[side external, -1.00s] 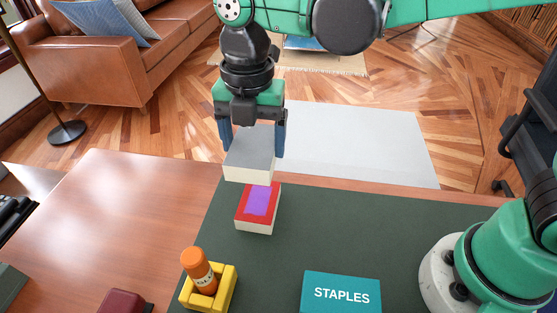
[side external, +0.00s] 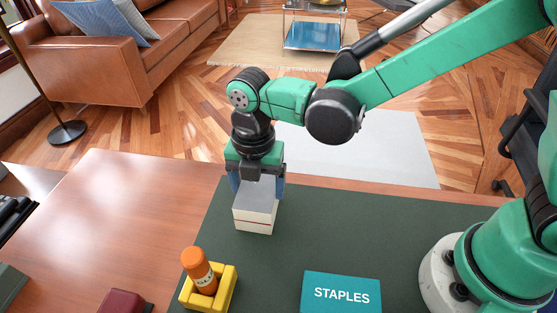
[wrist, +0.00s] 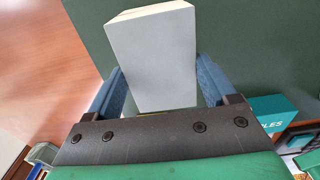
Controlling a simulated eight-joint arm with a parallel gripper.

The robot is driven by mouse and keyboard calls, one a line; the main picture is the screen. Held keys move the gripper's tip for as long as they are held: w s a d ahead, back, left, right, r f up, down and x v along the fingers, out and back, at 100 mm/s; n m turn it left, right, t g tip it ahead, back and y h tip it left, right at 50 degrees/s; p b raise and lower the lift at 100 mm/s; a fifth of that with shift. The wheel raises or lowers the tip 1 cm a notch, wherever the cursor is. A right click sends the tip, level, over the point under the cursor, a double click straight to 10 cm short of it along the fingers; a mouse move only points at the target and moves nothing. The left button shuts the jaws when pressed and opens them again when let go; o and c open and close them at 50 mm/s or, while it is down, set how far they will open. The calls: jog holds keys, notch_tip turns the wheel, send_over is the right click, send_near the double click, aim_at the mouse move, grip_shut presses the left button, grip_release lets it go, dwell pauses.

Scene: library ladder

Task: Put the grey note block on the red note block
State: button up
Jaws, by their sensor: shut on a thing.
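The grey note block (side external: 255,196) has a grey top and pale sides. It is between the blue fingers of my gripper (side external: 257,187), which is shut on it. The red note block (side external: 253,228) is directly below it; only a thin red edge and its pale side show. The two blocks look lined up and touching, or nearly so; I cannot tell whether a small gap remains. In the wrist view the grey block (wrist: 153,55) fills the space between the fingers (wrist: 160,88) and hides the red block. The purple patch on the red block is covered.
A yellow holder (side external: 222,291) with an orange-capped bottle (side external: 198,268) stands at the front left. A teal STAPLES box (side external: 341,292) lies at the front. A dark red object (side external: 124,301) is at the front edge. The green mat (side external: 345,225) is clear right of the blocks.

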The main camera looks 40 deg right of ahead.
aim_at(258, 188)
jog(key=o, duration=1.2)
jog(key=shift+f, duration=0.1)
notch_tip(258, 188, up, 12)
jog(key=shift+s+d+f+m+t, duration=0.4)
jog(key=shift+s+d+m+t, duration=0.55)
jog(key=shift+d+m, duration=2.7)
jog(key=shift+s+d+f+m+t, duration=0.5)
jog(key=shift+d+m+t, duration=1.15)
jog(key=shift+m, duration=3.7)
jog(key=shift+s+d+f+m+t, duration=0.35)
jog(key=shift+s+d+m+t, duration=0.5)
jog(key=shift+d+m, duration=2.9)
jog(key=shift+w+a+m, duration=0.15)
jog(key=shift+a+m, duration=0.6)
jog(key=shift+a, duration=0.05)
